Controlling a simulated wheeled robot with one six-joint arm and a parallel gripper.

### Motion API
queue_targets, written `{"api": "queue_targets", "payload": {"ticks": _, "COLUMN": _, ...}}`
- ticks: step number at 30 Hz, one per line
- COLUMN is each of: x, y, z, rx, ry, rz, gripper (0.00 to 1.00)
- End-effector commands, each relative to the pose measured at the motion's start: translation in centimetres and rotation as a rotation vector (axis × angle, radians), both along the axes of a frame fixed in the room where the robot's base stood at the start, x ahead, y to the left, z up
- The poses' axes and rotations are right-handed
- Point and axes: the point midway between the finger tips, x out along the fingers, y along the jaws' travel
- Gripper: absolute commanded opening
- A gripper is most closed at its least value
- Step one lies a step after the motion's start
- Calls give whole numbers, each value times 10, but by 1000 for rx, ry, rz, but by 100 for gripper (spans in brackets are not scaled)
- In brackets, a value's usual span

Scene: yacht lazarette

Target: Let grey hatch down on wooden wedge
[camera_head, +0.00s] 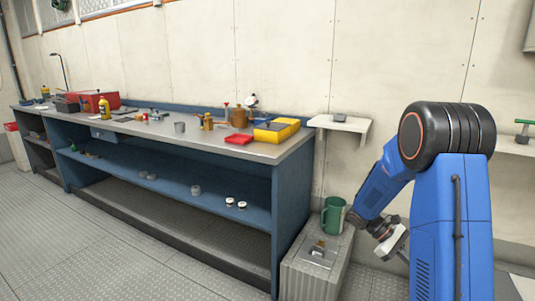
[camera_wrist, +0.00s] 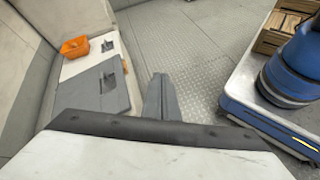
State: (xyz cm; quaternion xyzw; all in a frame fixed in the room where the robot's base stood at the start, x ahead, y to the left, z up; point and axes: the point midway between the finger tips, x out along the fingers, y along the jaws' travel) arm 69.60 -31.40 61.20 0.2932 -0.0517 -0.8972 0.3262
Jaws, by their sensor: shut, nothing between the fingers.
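In the wrist view, a grey hatch panel (camera_wrist: 82,94) with a small dark handle (camera_wrist: 108,81) is at the left, at the near end of a white bench (camera_wrist: 78,68). I cannot tell whether it lies flat or is slightly raised. No wooden wedge can be made out for certain there. My gripper (camera_wrist: 160,84) is shut and empty, to the right of the hatch and apart from it, over the floor. In the head view, my gripper (camera_head: 391,247) is low at the right, partly hidden by my arm.
An orange bin (camera_wrist: 75,47) and a small grey fitting (camera_wrist: 107,46) are on the bench's far part. Ridged floor (camera_wrist: 190,62) is clear right of the bench.

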Motion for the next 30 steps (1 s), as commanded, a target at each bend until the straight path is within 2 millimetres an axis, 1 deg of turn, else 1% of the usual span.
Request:
{"api": "queue_targets", "payload": {"ticks": 1, "x": -6, "y": 7, "z": 10, "rx": 11, "ry": -37, "rz": -8, "gripper": 0}}
{"api": "queue_targets", "payload": {"ticks": 3, "x": -13, "y": 17, "z": 20, "rx": 28, "ry": -87, "rz": -20, "gripper": 0}}
{"api": "queue_targets", "payload": {"ticks": 12, "x": -46, "y": 58, "z": 57, "rx": 112, "ry": -299, "rz": -73, "gripper": 0}}
{"api": "queue_targets", "payload": {"ticks": 21, "x": -81, "y": 100, "z": 86, "rx": 204, "ry": -513, "rz": -120, "gripper": 0}}
{"api": "queue_targets", "payload": {"ticks": 30, "x": -115, "y": 141, "z": 109, "rx": 307, "ry": -724, "rz": -165, "gripper": 0}}
